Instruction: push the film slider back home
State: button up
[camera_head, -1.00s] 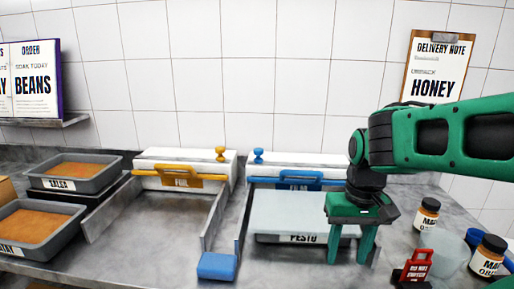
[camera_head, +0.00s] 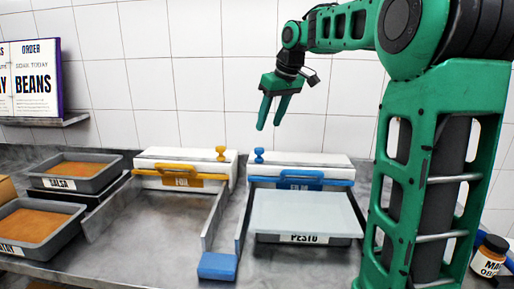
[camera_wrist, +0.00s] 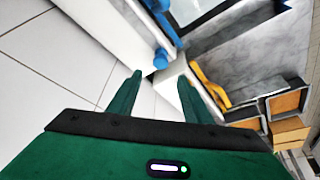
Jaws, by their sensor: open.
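The film dispenser (camera_head: 318,160) is a long white box against the wall with a blue bar (camera_head: 300,181) labelled FILM on its front. The film slider, a blue knob (camera_head: 259,155), stands at the left end of its top. It also shows in the wrist view as a blue knob (camera_wrist: 161,58) just beyond my fingertips. My gripper (camera_head: 269,126) is open and empty, fingers pointing down, above the left end of the dispenser and apart from the knob. The open fingers show in the wrist view (camera_wrist: 160,77). A pale sheet (camera_head: 305,213) covers the PESTO tray (camera_head: 308,239) in front of the dispenser.
The foil dispenser (camera_head: 180,160) with a yellow bar and yellow knob (camera_head: 221,153) stands to the left. A blue block (camera_head: 217,266) lies at the front between the bays. Filled trays (camera_head: 75,169) are at far left. A jar (camera_head: 489,256) is at far right.

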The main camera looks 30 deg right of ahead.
aim_at(259, 149)
jog(key=x, duration=1)
jog(key=shift+w+a+f, duration=0.1)
jog(key=shift+w+f, duration=0.2)
grip_shut()
